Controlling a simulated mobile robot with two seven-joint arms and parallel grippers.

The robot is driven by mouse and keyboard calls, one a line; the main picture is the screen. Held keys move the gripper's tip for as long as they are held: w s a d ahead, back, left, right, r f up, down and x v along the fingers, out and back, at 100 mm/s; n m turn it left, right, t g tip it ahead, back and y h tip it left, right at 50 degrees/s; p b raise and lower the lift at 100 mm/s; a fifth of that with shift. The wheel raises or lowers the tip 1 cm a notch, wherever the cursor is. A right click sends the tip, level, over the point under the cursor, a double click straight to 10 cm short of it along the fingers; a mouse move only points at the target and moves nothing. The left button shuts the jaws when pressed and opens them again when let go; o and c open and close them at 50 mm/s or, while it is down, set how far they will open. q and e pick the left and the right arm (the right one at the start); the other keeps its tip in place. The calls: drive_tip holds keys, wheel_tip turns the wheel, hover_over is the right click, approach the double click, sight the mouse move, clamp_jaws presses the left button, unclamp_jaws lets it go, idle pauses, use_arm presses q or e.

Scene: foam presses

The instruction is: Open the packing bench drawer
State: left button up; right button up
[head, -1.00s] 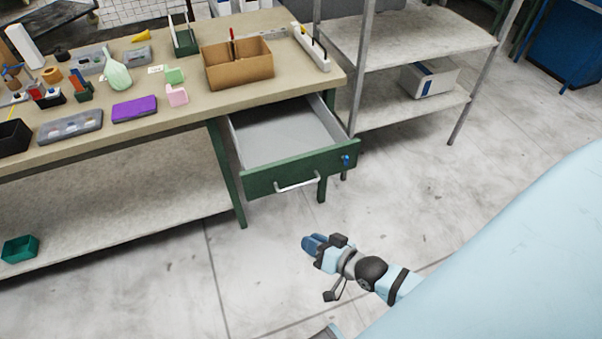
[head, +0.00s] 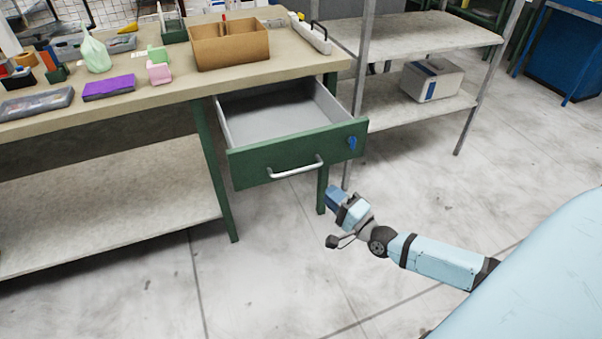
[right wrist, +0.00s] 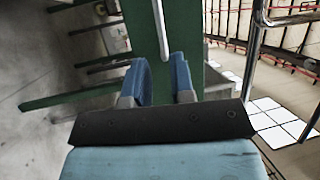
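The packing bench drawer (head: 298,155) is pulled well out, with its grey inside (head: 270,112) in sight and looking empty. Its green front has a pale bar handle (head: 296,168) and a blue item (head: 352,143) near the right end. My right gripper (head: 333,196) is below and right of the handle, apart from it. In the right wrist view its two blue fingers (right wrist: 164,78) are spread with nothing held between them. The green front (right wrist: 142,28) and a pale bar (right wrist: 160,28) show beyond the fingers. My left gripper is not in view.
The bench top (head: 170,92) holds a cardboard box (head: 230,47), a purple block (head: 108,88) and other small items. A grey metal shelf unit (head: 400,38) with a white box (head: 432,80) stands right of the drawer. The floor in front is clear.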

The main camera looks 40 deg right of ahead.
sight(301, 169)
drive_tip(key=b+x, duration=0.1)
drive_tip(key=x, duration=1)
drive_tip(key=shift+w, duration=0.35)
drive_tip(key=shift+c, duration=0.3)
clamp_jaws()
